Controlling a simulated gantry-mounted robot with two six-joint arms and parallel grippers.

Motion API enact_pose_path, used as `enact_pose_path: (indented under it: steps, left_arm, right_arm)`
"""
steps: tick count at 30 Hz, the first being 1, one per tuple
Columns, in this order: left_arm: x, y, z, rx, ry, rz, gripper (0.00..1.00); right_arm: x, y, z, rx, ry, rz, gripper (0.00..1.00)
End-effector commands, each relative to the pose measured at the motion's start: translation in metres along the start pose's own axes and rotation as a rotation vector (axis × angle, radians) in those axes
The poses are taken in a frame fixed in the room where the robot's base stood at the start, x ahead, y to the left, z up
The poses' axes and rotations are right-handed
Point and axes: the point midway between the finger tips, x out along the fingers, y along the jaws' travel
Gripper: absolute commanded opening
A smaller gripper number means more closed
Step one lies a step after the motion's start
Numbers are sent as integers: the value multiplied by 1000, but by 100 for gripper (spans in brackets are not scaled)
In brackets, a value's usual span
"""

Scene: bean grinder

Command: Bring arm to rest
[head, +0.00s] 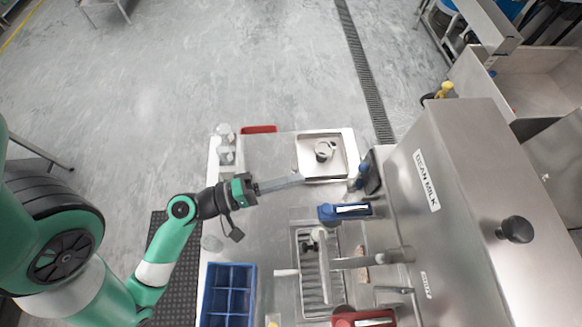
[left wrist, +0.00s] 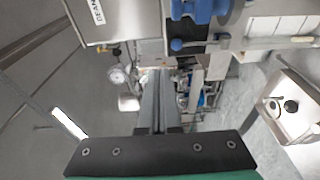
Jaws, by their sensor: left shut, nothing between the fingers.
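My left arm comes in from the left of the head view, green and white with a black wrist. My left gripper (head: 298,178) is shut and empty, its fingers pointing right over the steel counter. In the left wrist view the gripper's fingers (left wrist: 158,100) lie together with nothing between them. A steel machine labelled "BEAN MILK" (head: 470,190) stands right of the counter, apart from the gripper. My right gripper is in neither view.
A blue divided bin (head: 207,296) sits at the counter's front left. A square steel tray (head: 311,172) with a small metal item (head: 324,151) lies behind the gripper. A blue-handled part (head: 345,211) and a drip grate (head: 310,290) are to the right. A red tray (head: 258,129) is at the back edge.

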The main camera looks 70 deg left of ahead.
Motion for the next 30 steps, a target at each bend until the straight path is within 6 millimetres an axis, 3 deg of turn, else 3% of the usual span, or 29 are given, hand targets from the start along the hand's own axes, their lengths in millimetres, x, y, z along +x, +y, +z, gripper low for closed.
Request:
enact_pose_path:
  steps: [11, 14, 17, 20, 25, 30]
  left_arm:
    - [0, 1, 1, 0, -4, 0, 0]
    - [10, 17, 10, 25, -52, 24, 0]
    - [36, 64, 20, 113, -140, 120, 0]
    - [71, 133, 36, 272, -231, 252, 0]
    - [122, 266, 73, 655, -238, 485, 0]
    - [134, 406, 100, 1006, -25, 708, 0]
  right_arm:
    - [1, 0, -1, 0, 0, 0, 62]
    - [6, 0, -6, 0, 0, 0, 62]
    - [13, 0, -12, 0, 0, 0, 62]
    - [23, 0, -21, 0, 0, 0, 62]
    - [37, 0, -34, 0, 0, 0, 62]
    - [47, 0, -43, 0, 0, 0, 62]
